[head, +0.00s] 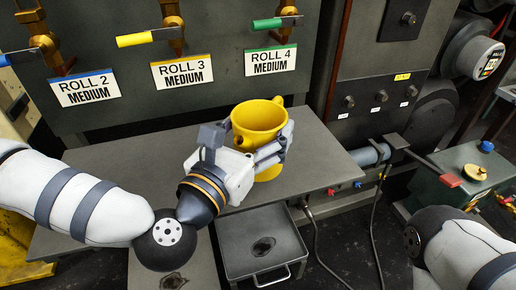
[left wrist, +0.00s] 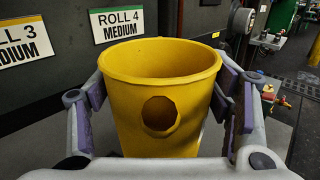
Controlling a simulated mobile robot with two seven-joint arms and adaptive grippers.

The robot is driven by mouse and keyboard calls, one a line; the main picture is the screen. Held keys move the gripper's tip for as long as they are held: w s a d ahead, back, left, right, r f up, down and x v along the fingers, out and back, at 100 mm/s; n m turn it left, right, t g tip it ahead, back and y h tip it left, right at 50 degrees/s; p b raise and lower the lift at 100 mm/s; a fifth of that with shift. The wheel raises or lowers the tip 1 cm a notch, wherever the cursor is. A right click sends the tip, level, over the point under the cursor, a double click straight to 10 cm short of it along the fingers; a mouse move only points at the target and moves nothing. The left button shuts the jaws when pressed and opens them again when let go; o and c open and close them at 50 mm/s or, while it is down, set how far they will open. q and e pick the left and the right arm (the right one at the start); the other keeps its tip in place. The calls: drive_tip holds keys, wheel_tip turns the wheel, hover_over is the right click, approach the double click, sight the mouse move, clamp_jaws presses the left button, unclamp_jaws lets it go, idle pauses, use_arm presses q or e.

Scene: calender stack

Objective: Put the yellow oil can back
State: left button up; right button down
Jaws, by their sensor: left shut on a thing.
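The yellow oil can (head: 258,118) is an open-topped yellow vessel, upright over the grey shelf in the head view. My left gripper (head: 262,147) is shut on it, with fingers on both sides of its body. In the left wrist view the can (left wrist: 160,75) fills the middle, with a round opening in its near wall and a finger pressed at each side. Its lower part is partly hidden by the gripper, and I cannot tell whether its base touches the shelf. My right arm shows at the lower right of the head view, but its gripper is out of view.
The grey shelf (head: 120,165) has free room to the left and right of the can. Behind it stands a dark panel with valve handles (head: 135,40) and roll labels (head: 183,72). A metal drip tray (head: 262,243) sits below the front edge. Hoses hang at right.

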use_arm(q)
drive_tip(key=shift+w+f, duration=0.3)
drive_tip(key=shift+f, duration=0.05)
drive_tip(key=f, duration=0.3)
drive_tip(key=shift+w+f+b, duration=0.25)
drive_tip(key=shift+f+b, duration=0.05)
drive_tip(key=shift+b, duration=0.1)
drive_tip(key=shift+f, duration=0.15)
drive_tip(key=o, duration=1.7)
